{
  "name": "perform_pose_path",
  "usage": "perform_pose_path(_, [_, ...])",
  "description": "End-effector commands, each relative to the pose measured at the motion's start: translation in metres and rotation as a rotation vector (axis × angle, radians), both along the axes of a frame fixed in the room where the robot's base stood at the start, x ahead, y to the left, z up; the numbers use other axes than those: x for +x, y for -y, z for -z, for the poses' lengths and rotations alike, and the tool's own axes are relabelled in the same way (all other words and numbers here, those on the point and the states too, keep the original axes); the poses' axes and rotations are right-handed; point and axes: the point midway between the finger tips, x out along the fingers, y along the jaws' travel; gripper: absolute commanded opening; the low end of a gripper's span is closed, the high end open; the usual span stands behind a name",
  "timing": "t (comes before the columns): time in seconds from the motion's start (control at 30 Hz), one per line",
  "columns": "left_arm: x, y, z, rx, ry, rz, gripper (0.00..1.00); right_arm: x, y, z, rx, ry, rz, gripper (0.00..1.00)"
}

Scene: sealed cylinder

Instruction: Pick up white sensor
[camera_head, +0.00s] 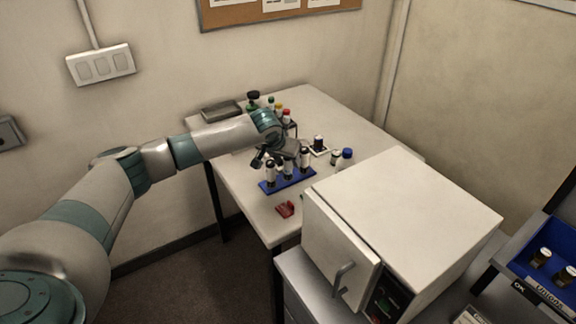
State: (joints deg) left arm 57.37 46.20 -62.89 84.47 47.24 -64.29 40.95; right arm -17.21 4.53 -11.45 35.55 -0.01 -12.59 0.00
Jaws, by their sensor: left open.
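Several small white cylinders with dark tops stand upright in a blue rack (288,181) on the white table; one white cylinder (270,172) is at the rack's left end. I cannot tell which of them is the white sensor. My left gripper (275,158) is open, just above and behind the rack, and its hand partly hides the cylinders. I cannot tell whether its fingers touch any cylinder. My right gripper is not in view.
Bottles with coloured caps (270,105) stand behind the gripper. A dark cylinder on a white square (319,145) and a blue-capped vial (347,155) are to the right. A red piece (285,209) lies in front. A white oven-like box (410,215) stands front right.

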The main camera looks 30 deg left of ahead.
Motion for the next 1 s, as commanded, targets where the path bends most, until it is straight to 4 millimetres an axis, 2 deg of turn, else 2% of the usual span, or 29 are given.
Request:
perform_pose_path(0.23, [0.01,0.0,0.016,0.0,0.0,0.0,0.46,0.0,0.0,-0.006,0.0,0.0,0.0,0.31])
perform_pose_path(0.7, [0.011,-0.001,0.017,0.0,0.001,0.0,0.46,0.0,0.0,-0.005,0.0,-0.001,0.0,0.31])
perform_pose_path(0.73, [0.011,-0.001,0.017,0.0,0.001,0.0,0.44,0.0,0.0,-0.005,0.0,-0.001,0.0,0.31])
perform_pose_path(0.77, [0.011,-0.001,0.017,0.0,0.001,0.0,0.37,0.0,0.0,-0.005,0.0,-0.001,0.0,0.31])
perform_pose_path(0.9, [0.011,-0.001,0.017,0.0,0.001,0.0,0.03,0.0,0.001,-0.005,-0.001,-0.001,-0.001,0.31])
perform_pose_path(0.93, [0.011,-0.001,0.016,0.0,0.001,0.0,0.0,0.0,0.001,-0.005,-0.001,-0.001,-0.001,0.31])
perform_pose_path(1.0, [0.011,-0.001,0.016,0.0,0.002,0.0,0.0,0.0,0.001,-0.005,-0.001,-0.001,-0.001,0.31])
